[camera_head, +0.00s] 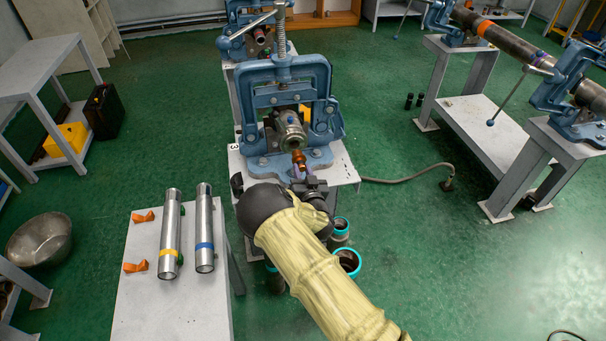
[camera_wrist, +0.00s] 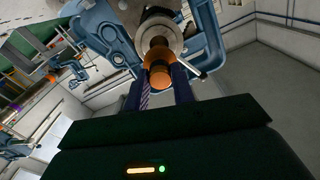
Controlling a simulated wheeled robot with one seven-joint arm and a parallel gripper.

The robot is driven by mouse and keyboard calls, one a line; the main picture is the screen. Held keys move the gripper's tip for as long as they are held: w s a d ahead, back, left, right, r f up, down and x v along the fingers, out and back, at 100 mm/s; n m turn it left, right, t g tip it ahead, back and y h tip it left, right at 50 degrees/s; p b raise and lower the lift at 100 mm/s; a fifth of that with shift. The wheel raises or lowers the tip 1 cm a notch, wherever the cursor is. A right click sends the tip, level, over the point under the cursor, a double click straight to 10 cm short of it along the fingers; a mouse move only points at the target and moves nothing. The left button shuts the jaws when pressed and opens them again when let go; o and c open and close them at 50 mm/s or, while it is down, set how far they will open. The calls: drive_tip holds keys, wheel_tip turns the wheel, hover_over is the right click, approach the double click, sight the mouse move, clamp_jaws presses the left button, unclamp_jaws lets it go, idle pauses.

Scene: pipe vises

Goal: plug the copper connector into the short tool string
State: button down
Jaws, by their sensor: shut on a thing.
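The copper connector (camera_head: 298,157) is orange-brown and stubby. My gripper (camera_head: 302,174) is shut on it, directly in front of the open end of the short tool string (camera_head: 291,131). The string is a grey metal pipe clamped in the blue pipe vise (camera_head: 320,90). In the wrist view the connector (camera_wrist: 160,72) sits between the fingertips of my gripper (camera_wrist: 160,82), and its far end overlaps the round end face of the string (camera_wrist: 160,36). I cannot tell how far, if at all, it sits inside the bore.
A white side table (camera_head: 140,300) at left holds two silver pipes, one with a yellow band (camera_head: 169,240) and one with a blue band (camera_head: 204,230), and two orange pieces. Teal-rimmed cylinders (camera_head: 348,262) stand below my arm. A long pipe (camera_head: 510,42) is clamped at right.

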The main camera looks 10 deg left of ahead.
sight(299, 159)
drive_tip(key=shift+d, duration=0.1)
drive_tip(key=shift+s+d, duration=0.1)
drive_tip(key=shift+s, duration=0.05)
drive_tip(key=shift+b+x, duration=0.95)
drive_tip(key=shift+x, duration=0.25)
drive_tip(key=shift+w+a+b, duration=0.3)
drive_tip(key=shift+w+a, duration=0.05)
drive_tip(key=shift+w, duration=0.2)
drive_tip(key=shift+w+a+f+b, duration=0.1)
drive_tip(key=shift+w+b, duration=0.05)
drive_tip(key=shift+b, duration=0.2)
drive_tip(key=shift+b+x, duration=0.6)
drive_tip(key=shift+x, duration=0.3)
drive_tip(key=shift+w+b, duration=0.1)
drive_tip(key=shift+b, duration=0.2)
drive_tip(key=shift+b+x, duration=0.6)
drive_tip(key=shift+x, duration=0.2)
